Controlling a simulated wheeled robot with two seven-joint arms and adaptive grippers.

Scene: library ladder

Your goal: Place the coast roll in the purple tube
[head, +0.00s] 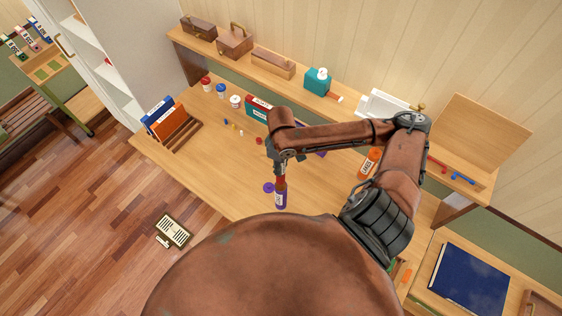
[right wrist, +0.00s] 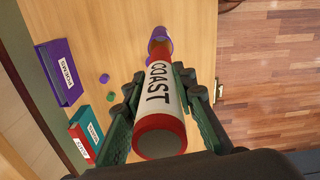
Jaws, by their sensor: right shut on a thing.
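The coast roll (right wrist: 158,98) is red with a white label reading COAST. My right gripper (right wrist: 160,90) is shut around it, one finger on each side. In the head view the right gripper (head: 280,160) points down, with the roll's red lower part (head: 281,182) showing below it. The purple tube (head: 281,200) stands upright on the desk directly beneath, a round purple lid (head: 268,187) at its rim. In the right wrist view the roll's far end overlaps the purple tube (right wrist: 160,34); I cannot tell whether it is inside the mouth. My left gripper is out of view.
An orange tube (head: 369,162) stands on the desk to the right, behind my right arm. Small red, blue and white jars (head: 221,88) and books (head: 259,108) stand towards the back. The desk (head: 200,170) left of the purple tube is clear.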

